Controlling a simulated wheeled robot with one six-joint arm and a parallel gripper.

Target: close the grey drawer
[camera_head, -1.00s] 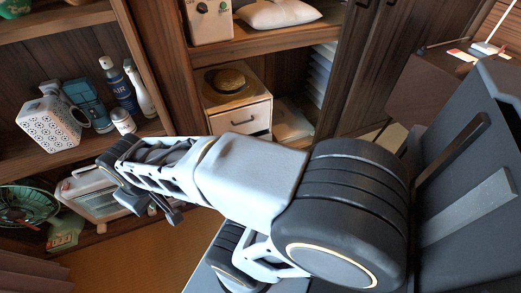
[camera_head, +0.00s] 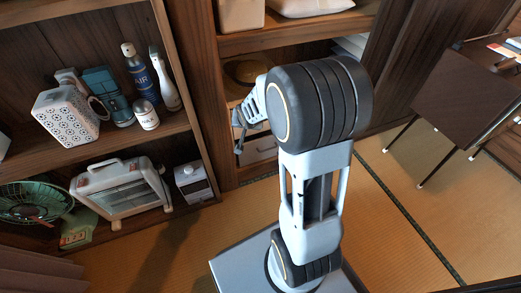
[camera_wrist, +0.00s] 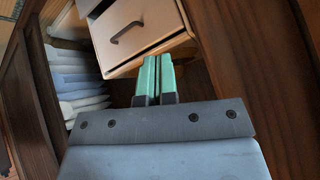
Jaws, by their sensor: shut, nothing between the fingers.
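In the head view the drawer (camera_head: 266,155) is mostly hidden behind my arm. My gripper (camera_wrist: 155,60) is shut and empty, its green fingertips together by the edge of the drawer front. I cannot tell whether they touch it. How far the drawer stands out is unclear from here.
Pale stacked sheets (camera_wrist: 75,82) lie beside the drawer in the wrist view. Dark wooden uprights (camera_wrist: 40,90) bound the compartment. In the head view a white heater (camera_head: 122,192) and a carton (camera_head: 192,182) stand left. A dark table (camera_head: 455,95) stands right; the tatami between is clear.

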